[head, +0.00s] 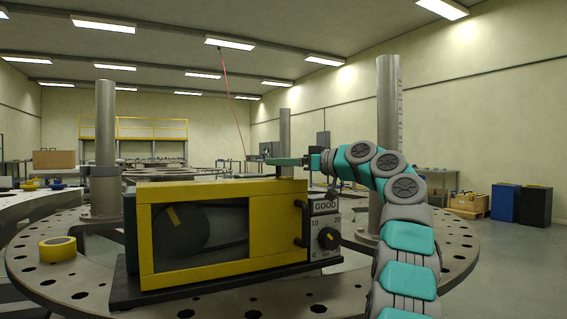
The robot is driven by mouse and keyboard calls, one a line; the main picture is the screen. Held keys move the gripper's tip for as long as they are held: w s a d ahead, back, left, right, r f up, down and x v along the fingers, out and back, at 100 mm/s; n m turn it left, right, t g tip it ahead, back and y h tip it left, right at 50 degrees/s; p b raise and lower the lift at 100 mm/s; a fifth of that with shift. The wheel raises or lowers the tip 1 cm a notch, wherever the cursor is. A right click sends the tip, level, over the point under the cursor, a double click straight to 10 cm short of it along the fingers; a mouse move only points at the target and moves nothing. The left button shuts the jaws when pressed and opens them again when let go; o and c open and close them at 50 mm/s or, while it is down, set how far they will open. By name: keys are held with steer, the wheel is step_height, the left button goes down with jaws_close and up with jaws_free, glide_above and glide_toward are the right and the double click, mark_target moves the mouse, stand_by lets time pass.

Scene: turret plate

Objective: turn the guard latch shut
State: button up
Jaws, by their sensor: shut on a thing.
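The yellow guard frame (217,189) stands on a dark base on the round plate, with a dark window in its front. My gripper (312,161) is just above the guard's top right corner, reaching in from the right. It is shut on a flat green bar (284,161) that points left over the guard top. A small grey post (285,172) stands under the bar; I cannot tell whether they touch. The bar may be the latch handle, but this is too small to tell. The fingertips are hard to make out.
Grey columns (105,150) (388,140) rise from the plate (200,303). A yellow tape roll (57,249) lies at left. The plate's front is clear.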

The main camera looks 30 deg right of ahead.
steer(key=o, duration=1.2)
steer(key=shift+o, duration=0.2)
steer(key=b+v, duration=0.1)
steer(key=v, duration=0.6)
steer(key=shift+s+d, duration=0.25)
steer(key=shift+s, duration=0.1)
steer(key=shift+c, duration=0.2)
